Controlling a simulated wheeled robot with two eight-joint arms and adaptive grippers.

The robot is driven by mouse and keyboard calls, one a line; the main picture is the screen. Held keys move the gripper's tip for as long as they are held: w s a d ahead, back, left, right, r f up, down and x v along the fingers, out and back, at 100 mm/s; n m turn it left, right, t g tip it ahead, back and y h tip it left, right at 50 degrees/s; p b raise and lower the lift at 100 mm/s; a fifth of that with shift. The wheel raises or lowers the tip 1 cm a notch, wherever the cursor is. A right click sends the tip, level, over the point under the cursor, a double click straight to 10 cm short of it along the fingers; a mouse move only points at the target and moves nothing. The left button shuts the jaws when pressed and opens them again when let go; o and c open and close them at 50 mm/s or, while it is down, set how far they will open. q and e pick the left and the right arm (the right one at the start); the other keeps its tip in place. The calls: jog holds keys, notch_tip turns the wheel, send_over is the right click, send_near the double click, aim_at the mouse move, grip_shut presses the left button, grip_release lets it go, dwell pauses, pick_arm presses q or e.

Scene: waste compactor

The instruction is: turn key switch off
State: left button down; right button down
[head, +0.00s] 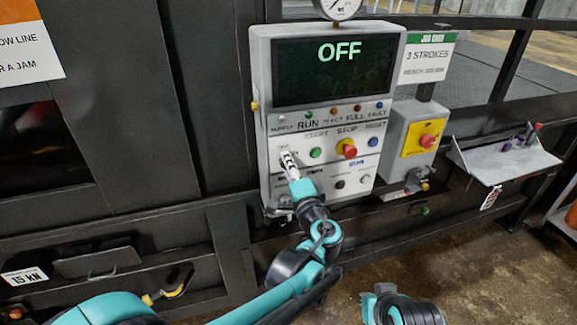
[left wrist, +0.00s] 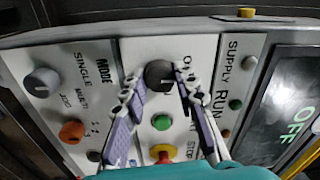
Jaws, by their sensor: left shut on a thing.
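The key switch is a round black knob (left wrist: 158,76) on the light grey control panel (head: 327,187), seen in the left wrist view below a partly hidden label. My left gripper (left wrist: 158,80) has one finger on each side of the knob and is shut on it. In the head view the left gripper (head: 288,160) reaches the panel's left side, under the row of lamps, and hides the switch there. The display (head: 333,70) above reads OFF in green.
Green start button (head: 316,153), red stop button (head: 349,149) and blue reset button (head: 373,141) sit close right of the gripper. A grey mode knob (left wrist: 42,82) is lower on the panel. A red emergency button (head: 428,141) and a small shelf (head: 508,160) stand to the right.

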pick_arm(q)
jog(key=c, duration=1.2)
grip_release()
jog(key=shift+o, duration=0.2)
jog(key=v, duration=0.7)
jog(key=shift+s, duration=0.25)
jog(key=s+a+f+n+g+b, duration=0.3)
jog(key=s+a+f+g, duration=0.1)
jog(key=a+f, duration=0.45)
jog(key=s+a+f+n+g+b, duration=0.35)
jog(key=a+f, duration=0.35)
jog(key=a, duration=0.3)
jog(key=s+a+f+n+g+h+b, duration=0.1)
jog(key=s+f+n+g+h+b, duration=0.2)
jog(key=s+f, duration=1)
jog(key=f+n+h+b, duration=0.1)
jog(key=n+h+b, duration=0.1)
jog(key=n+b, duration=0.1)
jog(key=shift+s+b, duration=0.15)
jog(key=shift+b, duration=0.2)
